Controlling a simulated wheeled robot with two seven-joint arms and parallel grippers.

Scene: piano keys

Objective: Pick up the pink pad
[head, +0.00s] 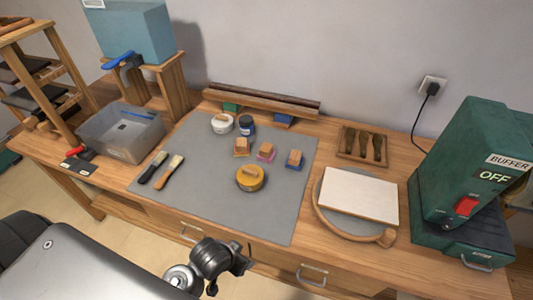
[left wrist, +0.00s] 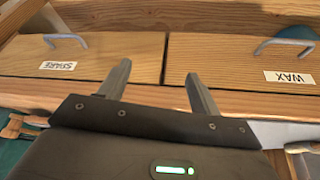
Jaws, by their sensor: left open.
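The pink pad (head: 266,153) is a small wooden block with a pink base. It rests on the grey mat between a block with a yellow-orange base (head: 241,147) and a block with a blue base (head: 295,158). My left gripper (head: 243,262) is low in front of the bench's front edge, well apart from the pink pad. In the left wrist view its two fingers (left wrist: 158,78) are spread, with nothing between them, facing the bench's drawer fronts. The pink pad is not in the left wrist view. My right gripper is not in view.
On the grey mat (head: 215,210) are a round yellow tin (head: 250,178), a white bowl (head: 222,123), a dark jar (head: 247,125) and two brushes (head: 168,170). Drawers labelled SPARE (left wrist: 80,70) and WAX (left wrist: 235,70) have protruding handles. The mat's front part is clear.

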